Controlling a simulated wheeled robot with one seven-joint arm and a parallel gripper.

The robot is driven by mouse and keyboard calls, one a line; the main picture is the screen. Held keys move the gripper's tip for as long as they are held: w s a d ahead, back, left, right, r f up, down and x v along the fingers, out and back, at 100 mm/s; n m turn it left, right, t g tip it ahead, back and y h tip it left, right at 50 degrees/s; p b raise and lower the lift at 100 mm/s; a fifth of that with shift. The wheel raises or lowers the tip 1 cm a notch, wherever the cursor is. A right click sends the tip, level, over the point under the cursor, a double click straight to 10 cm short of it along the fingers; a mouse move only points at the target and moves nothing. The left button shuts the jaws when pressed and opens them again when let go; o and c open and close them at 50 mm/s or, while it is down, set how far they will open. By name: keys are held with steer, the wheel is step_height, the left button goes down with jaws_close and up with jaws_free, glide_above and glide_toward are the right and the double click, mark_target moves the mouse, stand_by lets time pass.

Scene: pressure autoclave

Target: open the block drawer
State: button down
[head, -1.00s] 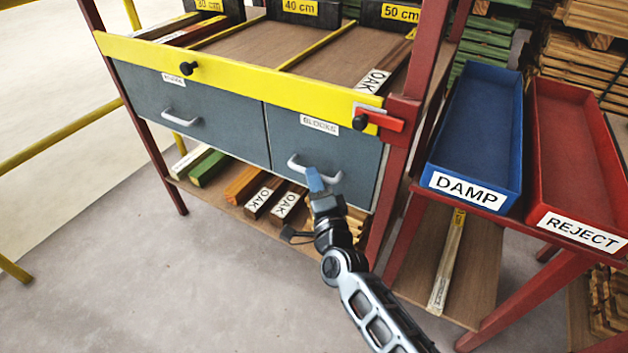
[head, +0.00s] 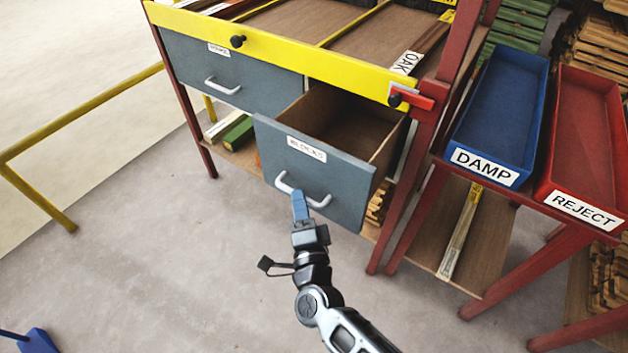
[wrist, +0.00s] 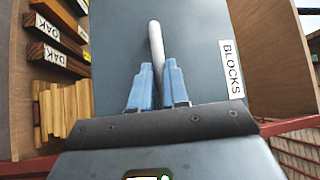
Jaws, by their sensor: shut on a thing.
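The block drawer (head: 318,172) has a grey-blue front and a white label, and it stands pulled well out of the bench. Its wooden inside shows and looks empty where visible. The label reads BLOCKS in the wrist view (wrist: 232,68). My gripper (head: 299,200) is shut on the drawer's pale handle (head: 319,203), near the handle's middle. In the wrist view the blue fingers (wrist: 157,85) stand on both sides of the handle bar (wrist: 155,42).
A second drawer (head: 225,85) to the left is closed. Blue DAMP (head: 500,120) and red REJECT (head: 590,140) trays stand at the right on a red stand. Wood pieces labelled OAK (wrist: 47,28) lie on the lower shelf.

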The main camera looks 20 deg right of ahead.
steer(key=shift+s+a+f, duration=0.1)
steer(key=shift+s+a, duration=0.85)
steer(key=shift+a, duration=0.25)
steer(key=c, duration=1.1)
jaws_free()
steer(key=shift+s+a+f, duration=0.15)
steer(key=shift+s+a, duration=0.05)
steer(key=shift+s, duration=1.05)
steer(key=shift+s+a+f, duration=0.15)
steer(key=shift+s, duration=1.15)
steer(key=shift+s+a+f, duration=0.15)
steer(key=shift+s+a, duration=0.05)
steer(key=shift+s, duration=1.05)
